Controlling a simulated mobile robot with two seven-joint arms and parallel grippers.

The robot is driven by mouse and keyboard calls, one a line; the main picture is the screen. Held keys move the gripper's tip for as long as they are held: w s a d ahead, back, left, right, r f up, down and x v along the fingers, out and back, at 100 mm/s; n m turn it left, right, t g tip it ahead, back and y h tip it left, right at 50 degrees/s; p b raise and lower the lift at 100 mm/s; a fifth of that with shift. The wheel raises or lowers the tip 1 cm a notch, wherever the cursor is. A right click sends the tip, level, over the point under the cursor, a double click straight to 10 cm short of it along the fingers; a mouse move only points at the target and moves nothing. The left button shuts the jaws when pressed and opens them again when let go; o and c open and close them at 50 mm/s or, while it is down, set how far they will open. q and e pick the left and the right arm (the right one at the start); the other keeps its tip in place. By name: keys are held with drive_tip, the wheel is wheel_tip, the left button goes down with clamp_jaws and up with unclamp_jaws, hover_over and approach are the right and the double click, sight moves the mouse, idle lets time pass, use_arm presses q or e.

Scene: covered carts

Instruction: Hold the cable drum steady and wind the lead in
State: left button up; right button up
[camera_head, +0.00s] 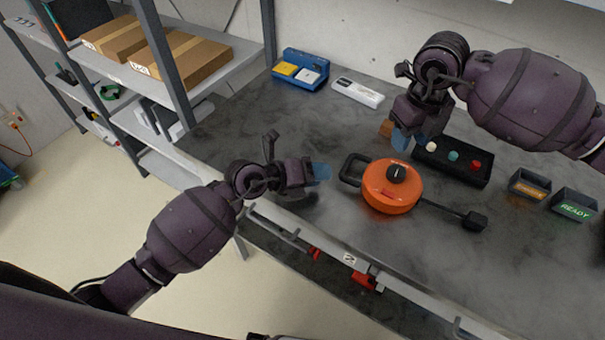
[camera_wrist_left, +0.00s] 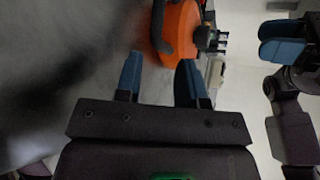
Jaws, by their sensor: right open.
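A black button box (camera_head: 452,170) stands behind the drum. Two dark trays, one marked READY (camera_head: 574,205), stand at right. A blue bin (camera_head: 300,72) and white device (camera_head: 358,92) are at the back. Shelves with cartons (camera_head: 180,60) stand left. The bench's front edge (camera_head: 350,258) is close.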

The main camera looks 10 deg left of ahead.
sight(341, 174)
use_arm(q)
drive_tip(key=shift+x, duration=2.9)
drive_tip(key=shift+c, duration=0.2)
